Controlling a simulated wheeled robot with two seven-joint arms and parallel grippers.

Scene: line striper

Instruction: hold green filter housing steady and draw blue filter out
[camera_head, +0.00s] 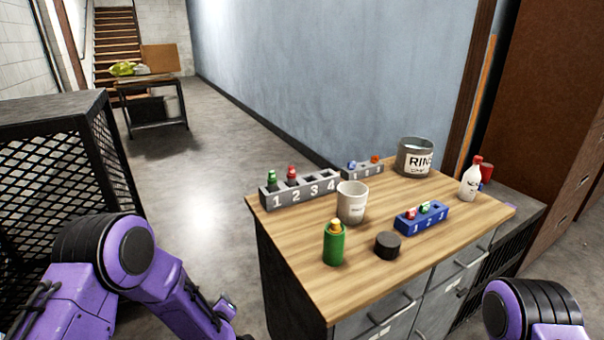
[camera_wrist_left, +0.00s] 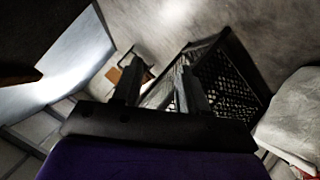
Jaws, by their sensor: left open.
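The green filter housing (camera_head: 334,246) stands upright near the front left of the wooden worktop. A yellow-orange piece (camera_head: 334,226) sticks out of its top; no blue filter shows in it. A blue piece (camera_head: 351,165) sits in the small grey rack (camera_head: 369,172) at the back. My left gripper (camera_wrist_left: 160,75) is open and empty in the left wrist view, well away from the worktop items. In the head view my left arm is low, left of the worktop. My right arm shows at the bottom right, its gripper out of view.
On the worktop (camera_head: 440,200) are a black lid (camera_head: 387,246), a white cup (camera_head: 351,203), a blue rack (camera_head: 421,220), a numbered grey rack (camera_head: 300,189), a rinse tin (camera_head: 415,157) and a white bottle (camera_head: 469,181). A mesh cage (camera_head: 55,150) stands left.

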